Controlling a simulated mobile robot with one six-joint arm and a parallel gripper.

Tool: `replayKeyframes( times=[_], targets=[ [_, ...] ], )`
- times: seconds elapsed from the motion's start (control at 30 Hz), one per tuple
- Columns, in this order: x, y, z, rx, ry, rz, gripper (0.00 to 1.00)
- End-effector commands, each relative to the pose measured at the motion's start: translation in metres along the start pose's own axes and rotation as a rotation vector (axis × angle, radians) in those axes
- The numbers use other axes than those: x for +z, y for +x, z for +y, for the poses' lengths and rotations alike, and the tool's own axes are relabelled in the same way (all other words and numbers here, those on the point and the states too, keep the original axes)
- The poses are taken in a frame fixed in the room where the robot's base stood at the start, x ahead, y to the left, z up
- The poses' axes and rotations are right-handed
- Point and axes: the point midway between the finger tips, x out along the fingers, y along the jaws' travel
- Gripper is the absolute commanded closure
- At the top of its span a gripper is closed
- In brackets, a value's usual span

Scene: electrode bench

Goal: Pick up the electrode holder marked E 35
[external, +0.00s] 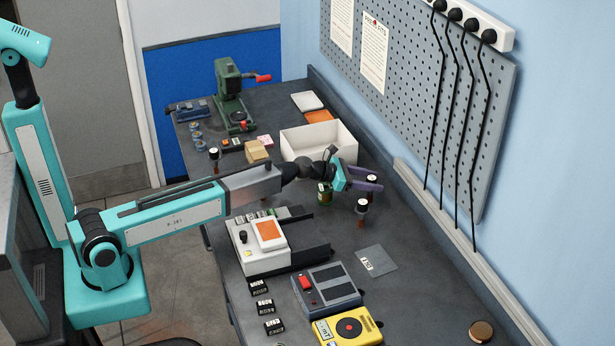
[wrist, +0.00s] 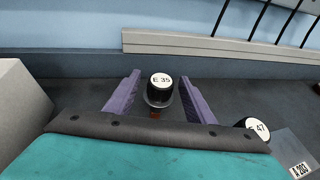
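The electrode holder marked E 35 (wrist: 160,95) stands upright, with a white-labelled black top, between the purple fingers of my gripper (wrist: 161,77) in the wrist view. My gripper is open, with a gap on each side of the holder. In the external view my gripper (external: 373,178) reaches over the bench from the left, and a white-topped holder (external: 371,178) shows between its fingers, partly hidden. A second holder, marked E 47 (wrist: 257,129), stands just outside the right finger; it appears to be the upright one (external: 362,207) in the external view.
A grey card (external: 376,261) lies nearer on the bench. The wall ledge (external: 455,245) runs along the right; clear bench lies around the card.

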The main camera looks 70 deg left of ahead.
Motion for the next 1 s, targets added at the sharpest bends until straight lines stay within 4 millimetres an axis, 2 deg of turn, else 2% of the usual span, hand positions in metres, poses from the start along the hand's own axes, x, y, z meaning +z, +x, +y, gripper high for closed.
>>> replayKeyframes(
  times=[0.03,0.2,0.3,0.67,1.0],
  targets=[
    [0.0,0.0,0.0,0.0,0.0,0.0,0.59],
    [0.0,0.0,0.0,0.0,0.0,0.0,0.88],
    [0.0,0.0,0.0,0.0,0.0,-0.001,1.0],
    [0.002,-0.001,0.0,0.0,0.001,0.0,1.0],
    [0.025,-0.009,0.0,0.001,0.001,-0.003,1.0]
  ],
)
